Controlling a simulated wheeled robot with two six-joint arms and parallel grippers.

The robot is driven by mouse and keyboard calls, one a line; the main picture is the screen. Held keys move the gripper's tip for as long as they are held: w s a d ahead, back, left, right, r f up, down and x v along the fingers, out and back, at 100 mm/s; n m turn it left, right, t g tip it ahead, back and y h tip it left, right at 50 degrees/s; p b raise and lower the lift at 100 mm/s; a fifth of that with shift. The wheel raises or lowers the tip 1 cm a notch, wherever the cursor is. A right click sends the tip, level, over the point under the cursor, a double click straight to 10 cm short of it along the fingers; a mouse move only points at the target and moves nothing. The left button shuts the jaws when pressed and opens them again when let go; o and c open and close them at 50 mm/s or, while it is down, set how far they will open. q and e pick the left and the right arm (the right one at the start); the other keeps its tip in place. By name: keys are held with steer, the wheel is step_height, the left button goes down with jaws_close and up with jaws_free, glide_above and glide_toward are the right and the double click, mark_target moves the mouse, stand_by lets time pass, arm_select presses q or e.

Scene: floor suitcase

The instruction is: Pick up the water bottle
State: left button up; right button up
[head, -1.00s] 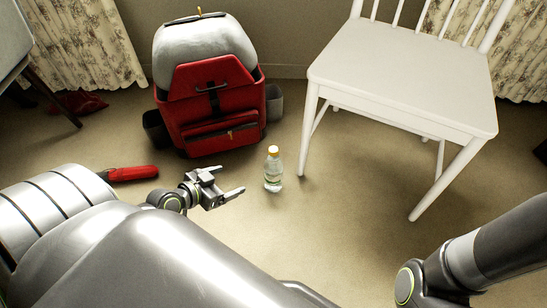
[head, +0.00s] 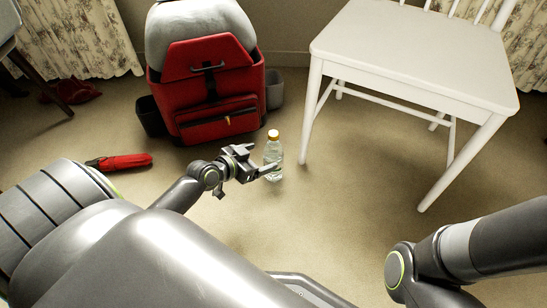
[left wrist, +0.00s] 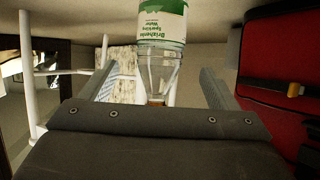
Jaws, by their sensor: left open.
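The water bottle (head: 273,150) stands upright on the carpet between the red backpack and the white chair. It is clear, with a yellow-orange cap. My left gripper (head: 259,160) is open right beside the bottle, and one finger overlaps its lower part in the head view. In the left wrist view the bottle (left wrist: 163,25) appears upside down with its green and white label, and its neck end shows between the two spread fingers (left wrist: 157,88). Whether a finger touches it I cannot tell. My right arm shows at lower right, but its gripper is out of view.
The red and grey backpack (head: 208,90) stands just behind the bottle. The white chair (head: 415,60) is to the right, its front leg close to the bottle. A red folded umbrella-like item (head: 125,161) lies at left. The carpet in front of the bottle is clear.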

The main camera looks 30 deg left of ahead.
mark_target(266, 155)
arm_select(q)
steer(key=b+x, duration=0.3)
steer(key=x, duration=0.1)
steer(key=shift+w+f, duration=0.1)
steer(key=shift+f, duration=0.05)
steer(key=shift+w+d+b, duration=0.2)
steer(key=shift+w+b, duration=0.25)
steer(key=shift+w, duration=0.05)
steer(key=shift+c, duration=1.2)
steer(key=c, duration=1.2)
